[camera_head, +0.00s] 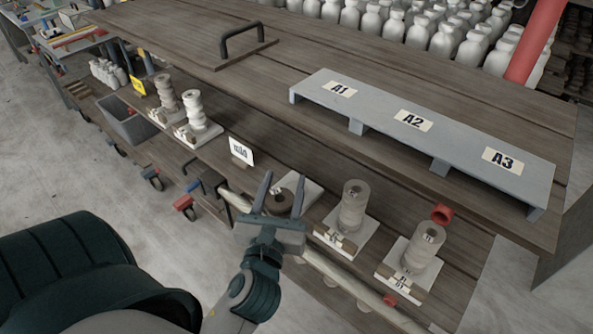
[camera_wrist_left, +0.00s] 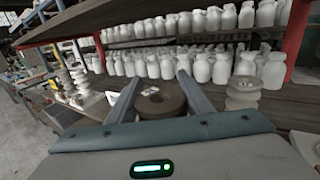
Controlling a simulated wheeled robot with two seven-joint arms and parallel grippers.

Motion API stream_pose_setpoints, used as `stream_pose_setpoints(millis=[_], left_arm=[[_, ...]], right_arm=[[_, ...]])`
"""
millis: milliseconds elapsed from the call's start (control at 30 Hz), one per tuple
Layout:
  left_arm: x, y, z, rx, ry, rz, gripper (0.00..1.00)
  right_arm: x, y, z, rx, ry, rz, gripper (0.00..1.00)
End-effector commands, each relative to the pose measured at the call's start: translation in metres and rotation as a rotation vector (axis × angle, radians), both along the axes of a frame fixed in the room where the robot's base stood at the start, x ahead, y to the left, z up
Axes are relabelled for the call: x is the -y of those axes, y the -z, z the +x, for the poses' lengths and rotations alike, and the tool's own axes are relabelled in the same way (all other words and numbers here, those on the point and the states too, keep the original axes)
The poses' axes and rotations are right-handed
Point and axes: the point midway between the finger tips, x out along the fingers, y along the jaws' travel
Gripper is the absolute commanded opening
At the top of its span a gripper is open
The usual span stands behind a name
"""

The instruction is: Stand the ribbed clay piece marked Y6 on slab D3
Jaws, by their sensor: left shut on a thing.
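My left gripper (camera_head: 282,190) is shut on a brown ribbed clay piece (camera_head: 277,203) with a round top hole. In the left wrist view, the piece (camera_wrist_left: 160,100) sits between the two fingers (camera_wrist_left: 158,90) and bears a small label that I cannot read. In the head view a white slab (camera_head: 312,192) shows just behind and right of the piece; its label is hidden. I cannot tell whether the piece touches that slab. My right gripper is not in view.
Two pale ribbed pieces (camera_head: 353,205) (camera_head: 423,248) stand on white slabs to the right. Two more stand at the left, past a white sign (camera_head: 241,151). A red ring (camera_head: 442,213) lies nearby. A grey raised shelf (camera_head: 420,140) marked A1, A2, A3 is behind.

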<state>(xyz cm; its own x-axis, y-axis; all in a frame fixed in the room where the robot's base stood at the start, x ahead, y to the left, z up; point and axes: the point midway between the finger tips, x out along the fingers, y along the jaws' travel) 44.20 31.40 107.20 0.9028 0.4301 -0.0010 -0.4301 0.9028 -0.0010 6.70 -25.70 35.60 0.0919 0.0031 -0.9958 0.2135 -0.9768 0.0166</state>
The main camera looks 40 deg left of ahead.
Motion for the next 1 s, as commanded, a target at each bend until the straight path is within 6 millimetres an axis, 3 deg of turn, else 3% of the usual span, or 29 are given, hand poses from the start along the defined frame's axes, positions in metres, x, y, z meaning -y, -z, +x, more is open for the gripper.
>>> stream_pose_setpoints(millis=[433,500,1000], left_arm=[[-0.022,0.001,0.047,0.009,0.001,0.003,0.00],[-0.029,-0.005,0.060,0.004,-0.001,0.004,0.00],[-0.070,-0.004,0.148,0.004,-0.001,0.002,0.00]], right_arm=[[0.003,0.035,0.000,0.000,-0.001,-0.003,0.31],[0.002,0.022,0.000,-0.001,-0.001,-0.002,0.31],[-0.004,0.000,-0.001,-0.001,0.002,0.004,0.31]])
